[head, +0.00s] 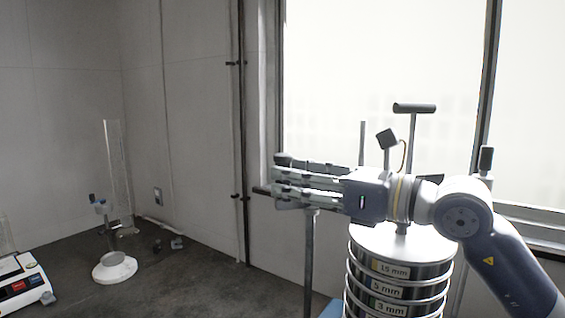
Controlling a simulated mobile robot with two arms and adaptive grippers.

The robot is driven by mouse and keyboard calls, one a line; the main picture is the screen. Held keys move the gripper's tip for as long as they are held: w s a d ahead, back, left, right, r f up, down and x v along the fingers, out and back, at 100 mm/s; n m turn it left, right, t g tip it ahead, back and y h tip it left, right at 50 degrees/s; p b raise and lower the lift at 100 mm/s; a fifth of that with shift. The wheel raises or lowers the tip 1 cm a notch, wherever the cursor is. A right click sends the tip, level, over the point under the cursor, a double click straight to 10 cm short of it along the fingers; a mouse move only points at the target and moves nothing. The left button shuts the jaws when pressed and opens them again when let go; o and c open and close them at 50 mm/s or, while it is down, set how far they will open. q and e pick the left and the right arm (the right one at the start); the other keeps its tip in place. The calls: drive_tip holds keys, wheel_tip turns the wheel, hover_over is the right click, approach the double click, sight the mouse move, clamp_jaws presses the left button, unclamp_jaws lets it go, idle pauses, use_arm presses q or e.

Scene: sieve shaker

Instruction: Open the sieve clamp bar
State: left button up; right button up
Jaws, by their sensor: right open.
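The sieve shaker stands at the right with a stack of round metal sieves (400,285) labelled 15 mm, 5 mm and 3 mm. Upright rods stand around it, and a black T-shaped handle (414,108) rises on a thin shaft above the stack. My right gripper (279,178) is open, pointing left, with its fingers in front of the top of a grey post (310,255). Whether it touches the post cannot be told. The sieve clamp bar cannot be clearly made out; my right gripper and wrist cover much of the area above the sieves. My left gripper is not in view.
A white-based stand (114,268) with a tall clear cylinder (118,175) is on the dark worktop (200,280) at the left. A bright window is behind the shaker.

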drive_tip(key=shift+p+x, duration=0.5)
drive_tip(key=shift+x, duration=0.95)
drive_tip(key=shift+c, duration=0.5)
clamp_jaws()
drive_tip(key=shift+s, duration=0.1)
